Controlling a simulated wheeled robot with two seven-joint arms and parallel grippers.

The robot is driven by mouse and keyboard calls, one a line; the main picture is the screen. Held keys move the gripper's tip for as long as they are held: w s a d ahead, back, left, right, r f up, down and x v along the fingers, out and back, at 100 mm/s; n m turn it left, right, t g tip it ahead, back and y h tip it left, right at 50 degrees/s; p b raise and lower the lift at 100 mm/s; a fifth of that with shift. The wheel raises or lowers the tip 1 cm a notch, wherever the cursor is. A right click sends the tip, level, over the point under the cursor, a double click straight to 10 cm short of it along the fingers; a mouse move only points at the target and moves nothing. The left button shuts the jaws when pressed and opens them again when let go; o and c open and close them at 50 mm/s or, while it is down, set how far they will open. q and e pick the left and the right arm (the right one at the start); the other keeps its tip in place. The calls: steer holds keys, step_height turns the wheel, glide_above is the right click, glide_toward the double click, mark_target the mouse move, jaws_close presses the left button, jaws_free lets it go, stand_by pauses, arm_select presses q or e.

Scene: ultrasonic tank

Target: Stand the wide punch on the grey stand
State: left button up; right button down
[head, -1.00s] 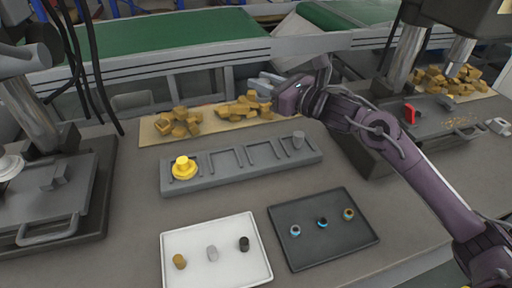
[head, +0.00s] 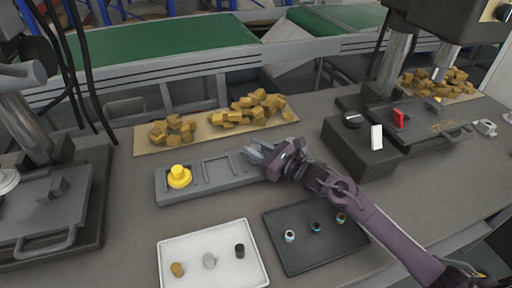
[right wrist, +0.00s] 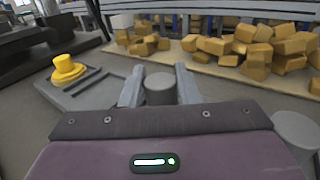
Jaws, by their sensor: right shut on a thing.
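The grey stand (head: 207,192) is a long block with a row of bays on the table. A yellow flanged piece (head: 179,176) sits in its left bay; it also shows in the right wrist view (right wrist: 67,69). My right gripper (head: 256,153) is over the right part of the stand and hides it. In the right wrist view its fingers (right wrist: 159,86) are shut on a grey cylinder (right wrist: 160,89), which I take as the wide punch. I cannot tell whether its base touches the stand. Another grey cylinder (right wrist: 297,132) stands at the right. My left gripper is not in view.
A white tray (head: 215,268) holds several small cylinders, and a dark tray (head: 300,260) holds ringed pieces. Wooden blocks (head: 250,110) lie behind the stand. A dark box (head: 362,150) stands right of my gripper, with presses on both sides.

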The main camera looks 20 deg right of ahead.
steer(key=shift+f+b, duration=0.2)
steer(key=shift+b, duration=0.1)
steer(key=c, duration=1.1)
jaws_free()
steer(key=shift+r, duration=0.15)
steer(key=shift+s+d, duration=0.15)
steer(key=shift+s, duration=0.05)
steer(key=b+v, duration=0.1)
steer(key=v, duration=0.9)
steer(key=shift+s, duration=0.15)
steer(key=shift+s+d, duration=0.4)
steer(key=shift+s, duration=0.1)
